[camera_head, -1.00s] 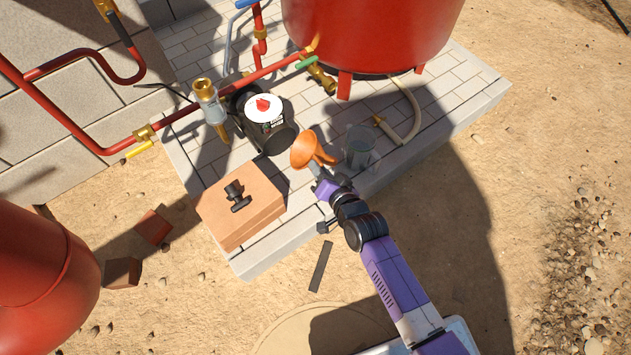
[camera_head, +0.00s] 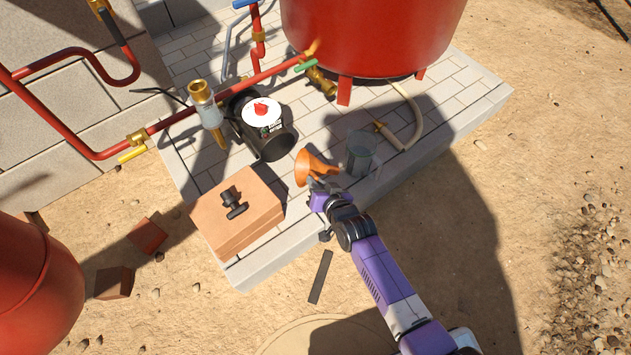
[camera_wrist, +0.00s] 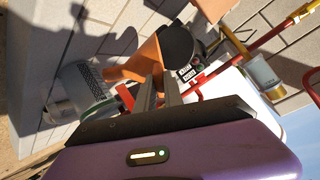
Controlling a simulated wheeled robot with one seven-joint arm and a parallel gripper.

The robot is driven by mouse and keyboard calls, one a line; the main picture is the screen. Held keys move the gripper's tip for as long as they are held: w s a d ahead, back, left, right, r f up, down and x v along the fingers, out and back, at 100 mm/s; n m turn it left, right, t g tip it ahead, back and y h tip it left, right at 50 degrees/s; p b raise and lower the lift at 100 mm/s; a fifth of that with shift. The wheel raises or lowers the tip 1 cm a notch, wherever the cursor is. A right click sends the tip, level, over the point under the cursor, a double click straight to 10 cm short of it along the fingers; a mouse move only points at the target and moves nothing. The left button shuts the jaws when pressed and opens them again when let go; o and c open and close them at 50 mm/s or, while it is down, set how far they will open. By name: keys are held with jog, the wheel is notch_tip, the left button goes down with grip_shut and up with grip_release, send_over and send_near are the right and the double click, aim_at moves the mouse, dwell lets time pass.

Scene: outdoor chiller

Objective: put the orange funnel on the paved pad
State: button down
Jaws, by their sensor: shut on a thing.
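The orange funnel (camera_head: 313,166) is at the end of my arm, over the front part of the paved pad (camera_head: 445,118). My gripper (camera_head: 323,184) is shut on it. I cannot tell for sure whether the funnel touches the pad.
A red tank (camera_head: 375,35) stands behind; a pale hose (camera_head: 408,115) lies nearby.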

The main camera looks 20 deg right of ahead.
notch_tip(320, 180, down, 9)
jog(key=b, duration=0.7)
jog(key=shift+r, duration=0.1)
jog(key=c, duration=1.4)
grip_release()
jog(key=shift+p+v, duration=1.9)
jog(key=shift+v, duration=2.05)
